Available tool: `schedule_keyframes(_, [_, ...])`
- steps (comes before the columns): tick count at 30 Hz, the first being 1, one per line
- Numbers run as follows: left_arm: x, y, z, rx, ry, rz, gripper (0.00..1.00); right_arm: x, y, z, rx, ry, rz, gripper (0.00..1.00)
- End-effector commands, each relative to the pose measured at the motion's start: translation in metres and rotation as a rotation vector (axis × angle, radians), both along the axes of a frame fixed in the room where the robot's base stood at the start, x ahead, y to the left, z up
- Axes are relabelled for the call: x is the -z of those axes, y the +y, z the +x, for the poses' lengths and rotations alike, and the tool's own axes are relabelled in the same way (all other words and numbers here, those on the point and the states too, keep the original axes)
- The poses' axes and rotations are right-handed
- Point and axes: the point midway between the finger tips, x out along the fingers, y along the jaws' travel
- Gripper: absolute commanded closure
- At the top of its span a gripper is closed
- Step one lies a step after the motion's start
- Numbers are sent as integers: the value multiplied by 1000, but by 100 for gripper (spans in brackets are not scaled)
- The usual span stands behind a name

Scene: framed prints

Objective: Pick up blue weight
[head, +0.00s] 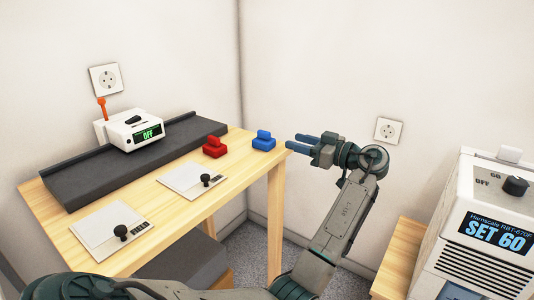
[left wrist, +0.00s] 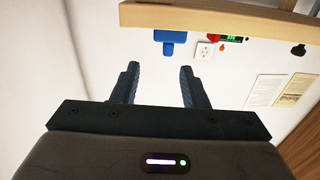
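The blue weight (head: 263,141) stands upright at the right end of the wooden table, near its corner. It also shows in the left wrist view (left wrist: 170,42), upside down, beyond the fingers and near the table edge. My left gripper (head: 297,140) points left toward the weight, just to its right and apart from it. Its two fingers are spread with nothing between them in the left wrist view (left wrist: 158,75). My right gripper is not in view.
A red weight (head: 215,147) stands left of the blue one. The wooden table (head: 160,227) also bears a dark rail (head: 80,176), a white device (head: 133,130) reading OFF and two white plates (head: 187,178) with black knobs. A white machine (head: 480,240) stands at right.

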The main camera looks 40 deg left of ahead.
Motion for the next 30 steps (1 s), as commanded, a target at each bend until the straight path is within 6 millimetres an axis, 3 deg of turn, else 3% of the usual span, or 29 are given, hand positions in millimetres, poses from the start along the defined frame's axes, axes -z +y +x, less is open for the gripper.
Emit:
schedule_keyframes(9, [-5,45,-12,-20,-20,8,60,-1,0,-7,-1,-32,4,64])
schedule_keyframes(16, [-5,62,-18,-18,-19,7,60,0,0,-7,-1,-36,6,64])
schedule_keyframes(24, [-7,98,-29,-17,-17,7,60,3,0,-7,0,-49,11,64])
schedule_keyframes(30, [-8,104,-30,-15,-16,5,60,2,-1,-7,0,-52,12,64])
